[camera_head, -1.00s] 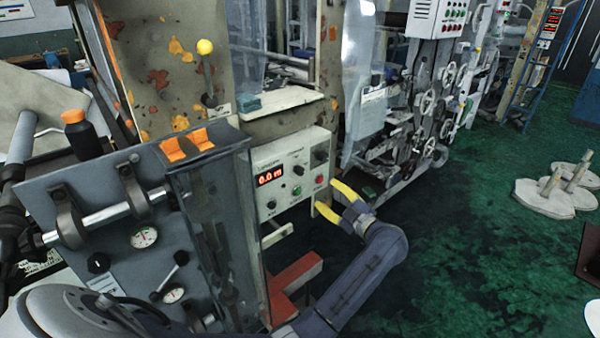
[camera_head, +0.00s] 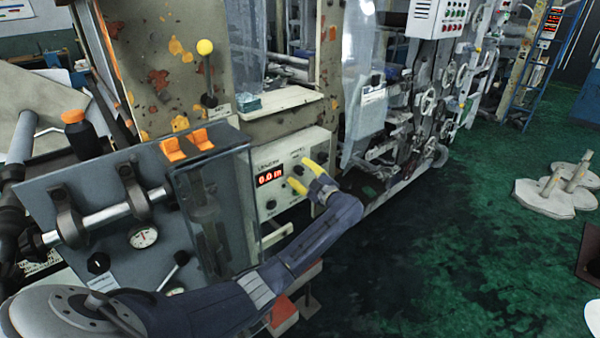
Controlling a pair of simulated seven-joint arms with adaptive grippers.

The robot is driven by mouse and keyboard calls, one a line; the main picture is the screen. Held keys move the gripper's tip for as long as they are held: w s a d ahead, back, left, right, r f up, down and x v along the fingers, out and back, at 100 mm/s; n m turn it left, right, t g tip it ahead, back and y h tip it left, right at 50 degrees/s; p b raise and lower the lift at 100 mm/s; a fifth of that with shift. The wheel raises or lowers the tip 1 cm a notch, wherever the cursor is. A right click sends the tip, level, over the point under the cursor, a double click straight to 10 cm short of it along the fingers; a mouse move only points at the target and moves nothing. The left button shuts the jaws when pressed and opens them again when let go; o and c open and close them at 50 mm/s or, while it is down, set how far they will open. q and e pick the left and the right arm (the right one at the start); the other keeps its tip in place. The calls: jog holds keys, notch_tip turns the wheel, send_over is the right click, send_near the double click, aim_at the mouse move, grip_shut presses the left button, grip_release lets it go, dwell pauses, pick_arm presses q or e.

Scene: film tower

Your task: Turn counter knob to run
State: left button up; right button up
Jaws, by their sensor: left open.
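The cream counter panel (camera_head: 262,202) stands in the middle of the view, with a red lit display (camera_head: 270,176) reading 0.0 m. My left gripper (camera_head: 298,171) is open in front of its right half, yellow fingers pointing up and left at the panel. A small dark knob (camera_head: 298,169) shows between the fingertips; I cannot tell whether they touch it. Another dark knob (camera_head: 271,204) sits below the display, clear of the fingers. The fingers and wrist hide the panel's right-hand controls. I cannot read the knob's setting. My right gripper is not in view.
A yellow-balled lever (camera_head: 205,47) rises above. A pale shelf (camera_head: 280,101) juts out over the panel. The green floor (camera_head: 450,240) at right is mostly open.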

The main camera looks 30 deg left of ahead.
pick_arm(q)
jog(key=shift+w+a, duration=0.15)
jog(key=shift+a, duration=0.2)
grip_shut()
dwell(0.3)
